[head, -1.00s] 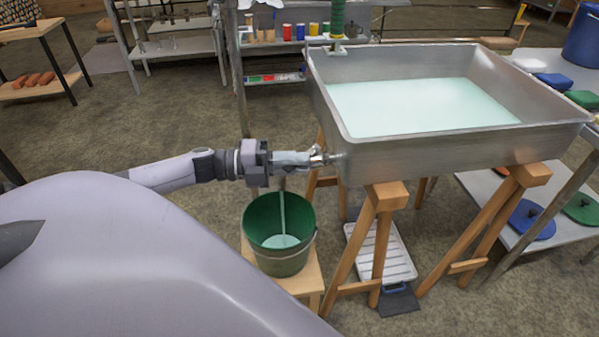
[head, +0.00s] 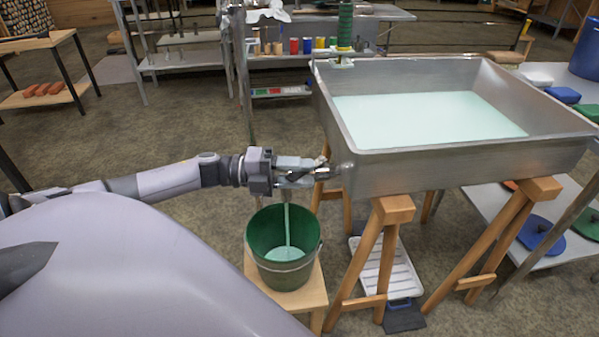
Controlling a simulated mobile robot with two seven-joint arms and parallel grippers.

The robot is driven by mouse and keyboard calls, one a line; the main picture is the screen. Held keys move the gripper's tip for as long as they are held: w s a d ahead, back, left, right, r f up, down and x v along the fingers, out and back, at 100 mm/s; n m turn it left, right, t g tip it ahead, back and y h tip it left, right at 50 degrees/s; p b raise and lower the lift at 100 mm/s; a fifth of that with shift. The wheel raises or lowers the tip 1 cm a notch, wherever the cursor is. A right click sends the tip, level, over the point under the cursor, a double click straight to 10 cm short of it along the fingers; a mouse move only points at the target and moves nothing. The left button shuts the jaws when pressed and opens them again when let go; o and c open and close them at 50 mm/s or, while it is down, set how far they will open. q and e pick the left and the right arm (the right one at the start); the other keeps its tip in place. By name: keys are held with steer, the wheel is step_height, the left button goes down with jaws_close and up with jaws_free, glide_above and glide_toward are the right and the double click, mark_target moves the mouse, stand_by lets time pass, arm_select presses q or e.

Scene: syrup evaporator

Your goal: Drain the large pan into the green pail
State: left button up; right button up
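The large pan (head: 450,170) is a grey metal tub of pale blue-green liquid (head: 425,117), standing on wooden trestles. A small metal tap (head: 322,171) sticks out of its left side, partly hidden by my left gripper (head: 303,170). The gripper's fingers are at the tap; whether they are closed on it is unclear. A thin pale stream (head: 287,222) falls from below the gripper into the green pail (head: 262,235). Pale liquid shows inside the pail, which stands upright on a small wooden stand (head: 313,292). My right gripper is not in view.
A white ribbed tray (head: 400,278) lies on the floor under the pan. A shelf with blue and green lids (head: 541,233) stands at the right. Racks and a bench with coloured jars (head: 307,46) stand behind.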

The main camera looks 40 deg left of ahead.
mark_target(292, 173)
arm_select(q)
steer(key=shift+p+v, duration=0.4)
steer(key=shift+v, duration=3.2)
